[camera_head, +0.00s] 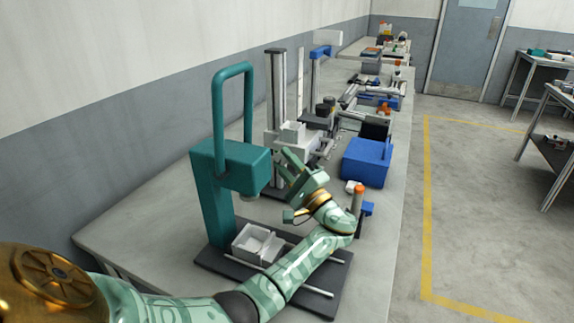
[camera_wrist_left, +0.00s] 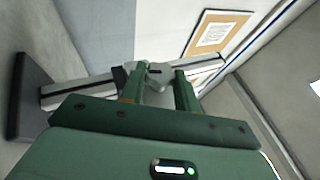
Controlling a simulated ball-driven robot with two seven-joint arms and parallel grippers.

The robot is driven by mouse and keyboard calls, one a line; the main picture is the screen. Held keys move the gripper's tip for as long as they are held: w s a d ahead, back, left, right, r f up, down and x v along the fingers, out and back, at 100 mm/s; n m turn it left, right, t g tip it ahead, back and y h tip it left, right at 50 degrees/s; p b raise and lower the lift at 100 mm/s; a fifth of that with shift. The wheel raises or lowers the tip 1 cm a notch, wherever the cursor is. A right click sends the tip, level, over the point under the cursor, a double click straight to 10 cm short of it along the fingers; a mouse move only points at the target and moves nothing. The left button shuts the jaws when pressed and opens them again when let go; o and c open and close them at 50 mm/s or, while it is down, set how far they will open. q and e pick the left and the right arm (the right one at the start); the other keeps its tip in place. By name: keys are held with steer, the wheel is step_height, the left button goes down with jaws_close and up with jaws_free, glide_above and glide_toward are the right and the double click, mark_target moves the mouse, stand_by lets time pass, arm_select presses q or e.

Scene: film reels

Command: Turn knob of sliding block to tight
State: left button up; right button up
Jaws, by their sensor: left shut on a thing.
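A grey-white sliding block (camera_head: 292,132) sits on an upright metal column (camera_head: 276,90) at the middle of the bench. My left gripper (camera_head: 285,160) reaches up to the block's near side, and its fingers hide the knob in the head view. In the left wrist view, the two green fingers of my left gripper (camera_wrist_left: 156,80) stand on either side of a small grey knob (camera_wrist_left: 155,68) and are shut on it. The knob's marking, if any, is too small to read. My right gripper is not in view.
A teal press (camera_head: 232,165) with a tall handle stands left of my arm on a dark base, with a light tray (camera_head: 257,244) on it. A blue box (camera_head: 367,161) and an orange-topped post (camera_head: 357,196) stand to the right. The bench's near left is clear.

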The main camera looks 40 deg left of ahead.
arm_select(q)
steer(key=shift+f, duration=0.1)
steer(key=o, duration=1)
steer(key=shift+c, duration=0.2)
steer(key=s+d+f+b, duration=0.1)
steer(key=s+d+f, duration=0.1)
steer(key=d, duration=1.4)
steer(key=shift+d+b, duration=0.2)
steer(key=shift+b, duration=0.15)
steer(key=shift+s, duration=0.1)
